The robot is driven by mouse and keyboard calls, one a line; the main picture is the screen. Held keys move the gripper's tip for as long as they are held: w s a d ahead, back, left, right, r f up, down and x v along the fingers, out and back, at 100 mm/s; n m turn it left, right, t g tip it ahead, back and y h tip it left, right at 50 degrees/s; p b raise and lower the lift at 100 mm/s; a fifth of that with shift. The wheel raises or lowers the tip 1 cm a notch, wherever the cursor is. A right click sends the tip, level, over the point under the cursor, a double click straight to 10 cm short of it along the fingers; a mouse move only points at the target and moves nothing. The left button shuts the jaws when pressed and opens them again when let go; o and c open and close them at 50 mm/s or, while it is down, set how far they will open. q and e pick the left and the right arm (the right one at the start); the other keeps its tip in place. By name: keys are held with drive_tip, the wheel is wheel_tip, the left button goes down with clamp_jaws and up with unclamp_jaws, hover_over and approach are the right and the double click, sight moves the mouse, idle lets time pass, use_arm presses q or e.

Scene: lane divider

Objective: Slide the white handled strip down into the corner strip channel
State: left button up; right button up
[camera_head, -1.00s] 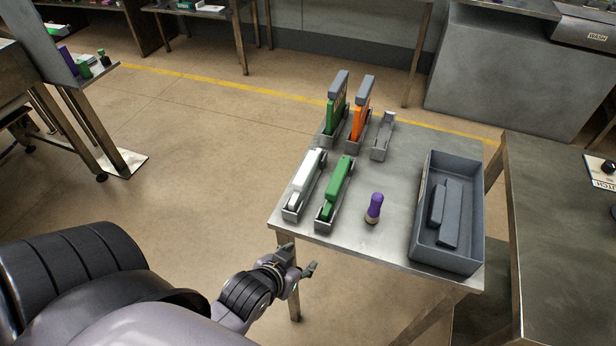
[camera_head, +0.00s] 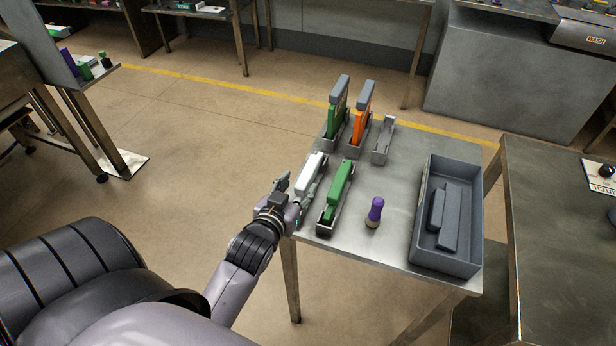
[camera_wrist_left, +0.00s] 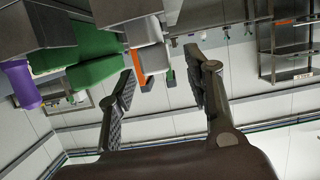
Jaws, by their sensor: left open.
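The white handled strip (camera_head: 312,168) stands in a grey holder at the table's front left; the wrist view shows its white end (camera_wrist_left: 147,58). My left gripper (camera_head: 298,184) is open at the strip's near left side, partly covering its lower part and holder. In the wrist view the open fingers (camera_wrist_left: 158,68) are spread with the white strip beyond and between them; I cannot tell if they touch it. An empty grey channel (camera_head: 383,142) stands at the back, right of the orange strip. My right gripper is not in view.
A green handled strip (camera_head: 338,190) stands close right of the white one. Another green strip (camera_head: 334,117) and an orange strip (camera_head: 360,112) stand behind. A purple-topped object (camera_head: 375,211) and a grey bin (camera_head: 472,255) are to the right. The table centre is clear.

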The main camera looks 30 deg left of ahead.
sight(308, 175)
use_arm(q)
drive_tip(key=shift+f+p+x, duration=0.15)
drive_tip(key=shift+p+x, duration=0.15)
drive_tip(key=shift+x, duration=1.5)
drive_tip(key=shift+f+p+x, duration=0.2)
drive_tip(key=shift+p+x, duration=0.1)
drive_tip(key=shift+x, duration=1.5)
drive_tip(key=shift+s+d, duration=0.1)
drive_tip(key=shift+s, duration=0.05)
drive_tip(key=shift+r, duration=0.1)
clamp_jaws()
